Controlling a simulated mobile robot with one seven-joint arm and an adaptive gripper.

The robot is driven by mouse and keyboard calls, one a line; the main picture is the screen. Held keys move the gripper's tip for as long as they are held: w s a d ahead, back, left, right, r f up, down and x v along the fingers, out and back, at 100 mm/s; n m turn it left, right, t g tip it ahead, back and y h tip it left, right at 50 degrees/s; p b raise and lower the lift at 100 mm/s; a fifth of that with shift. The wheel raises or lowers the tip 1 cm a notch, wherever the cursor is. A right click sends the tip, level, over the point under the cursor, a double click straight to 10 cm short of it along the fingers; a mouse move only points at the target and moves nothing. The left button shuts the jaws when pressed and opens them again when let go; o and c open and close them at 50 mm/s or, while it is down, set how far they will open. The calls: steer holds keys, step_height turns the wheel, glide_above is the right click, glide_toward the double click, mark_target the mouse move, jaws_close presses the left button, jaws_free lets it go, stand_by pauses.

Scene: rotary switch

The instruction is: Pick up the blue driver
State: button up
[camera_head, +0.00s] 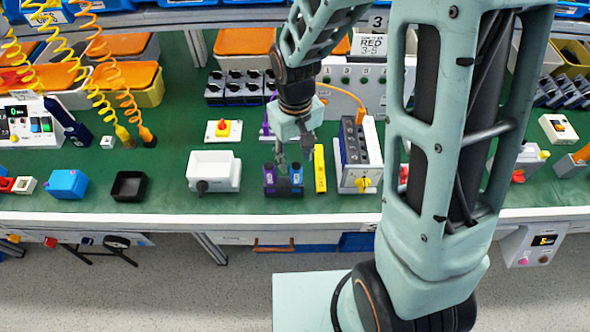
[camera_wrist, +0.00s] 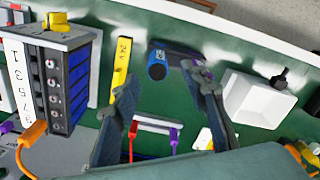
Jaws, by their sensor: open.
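My gripper (camera_head: 293,152) is above and just behind the block, pointing down. In the wrist view my gripper (camera_wrist: 160,82) has its fingers apart with nothing between them. The driver lies ahead of the gap between the fingertips, apart from them.
A yellow level (camera_head: 320,169) and a white switch box (camera_head: 360,155) stand close on the right. A white bin (camera_head: 214,171) stands left, with bare green mat between. A navy hand tool (camera_head: 68,122) and coiled cords (camera_head: 105,75) are farther left.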

mark_target(296, 172)
steer(key=shift+d+f+p, duration=0.15)
steer(key=shift+f+p, duration=0.2)
steer(key=shift+f, duration=3.15)
jaws_close()
